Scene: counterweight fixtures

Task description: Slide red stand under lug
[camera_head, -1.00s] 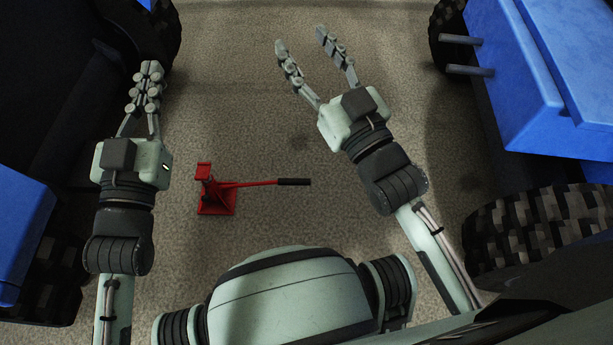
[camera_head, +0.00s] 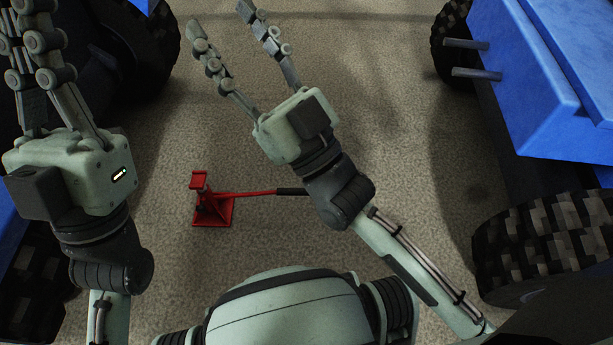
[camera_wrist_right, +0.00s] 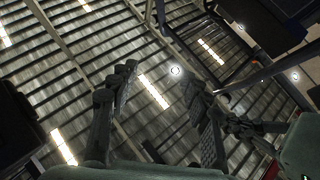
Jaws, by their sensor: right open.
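The red stand (camera_head: 212,210) stands on the floor left of centre in the head view. Its thin red bar (camera_head: 246,193) runs right to a black grip (camera_head: 288,191), whose right end is hidden by my right wrist. My right gripper (camera_head: 220,17) is open and empty, above and beyond the stand in the picture. In the right wrist view its two fingers (camera_wrist_right: 160,85) stand apart with nothing between them. My left gripper (camera_head: 27,22) is at the upper left, its fingers close together with nothing seen between them; its tips are cut off by the picture edge. I cannot make out the lug for certain.
A blue vehicle body (camera_head: 545,90) with two grey pegs (camera_head: 478,73) and a knobbly tyre (camera_head: 545,245) stands at the right. Another dark and blue vehicle with tyres (camera_head: 150,50) is at the left. The wrist view shows the ceiling.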

